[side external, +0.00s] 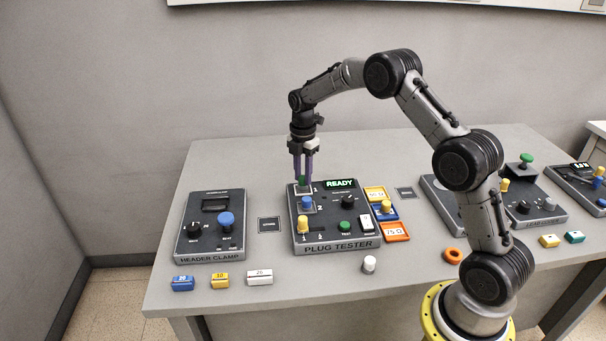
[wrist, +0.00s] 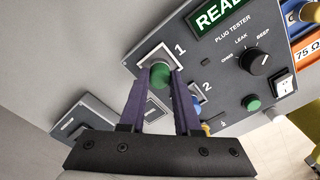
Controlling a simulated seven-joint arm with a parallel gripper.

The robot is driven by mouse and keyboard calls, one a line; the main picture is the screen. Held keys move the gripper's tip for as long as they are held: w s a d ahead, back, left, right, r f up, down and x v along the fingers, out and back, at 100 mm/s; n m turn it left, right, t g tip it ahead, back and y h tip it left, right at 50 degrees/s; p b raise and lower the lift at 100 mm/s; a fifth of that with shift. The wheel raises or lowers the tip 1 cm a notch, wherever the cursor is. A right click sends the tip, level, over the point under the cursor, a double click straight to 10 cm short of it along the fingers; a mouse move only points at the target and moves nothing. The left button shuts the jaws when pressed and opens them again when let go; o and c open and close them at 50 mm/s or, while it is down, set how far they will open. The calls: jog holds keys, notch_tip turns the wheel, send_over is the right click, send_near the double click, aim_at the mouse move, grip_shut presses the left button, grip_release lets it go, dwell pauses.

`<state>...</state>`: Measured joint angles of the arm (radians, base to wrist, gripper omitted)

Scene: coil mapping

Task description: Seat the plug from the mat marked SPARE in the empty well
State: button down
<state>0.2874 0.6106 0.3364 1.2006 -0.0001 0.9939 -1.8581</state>
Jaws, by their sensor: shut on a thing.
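My gripper (side external: 302,178) is shut on a green plug (wrist: 160,78), pointing down over the plug tester (side external: 336,250). The plug is between the purple fingertips, at the pale-framed well marked 1 (wrist: 148,56); I cannot tell how deep it sits. A blue plug (side external: 307,202) stands in the well marked 2, partly behind a finger in the wrist view. Two small dark mats, one left of the tester (side external: 269,225) and one behind right (side external: 405,192), show no plug; their lettering is too small to read.
The tester's display (side external: 339,184) reads READY. It carries a yellow lever (side external: 303,225), a black dial (side external: 348,202), a green button (side external: 345,228) and a white switch (side external: 366,222). The header clamp (side external: 211,227) stands left, coloured trays (side external: 396,232) right. A white plug (side external: 369,264) stands in front.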

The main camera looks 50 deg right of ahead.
jog(key=shift+f, duration=0.5)
dwell(1.2)
jog(key=shift+c, duration=0.3)
grip_release()
jog(key=shift+r, duration=0.1)
dwell(0.3)
jog(key=shift+r, duration=3.4)
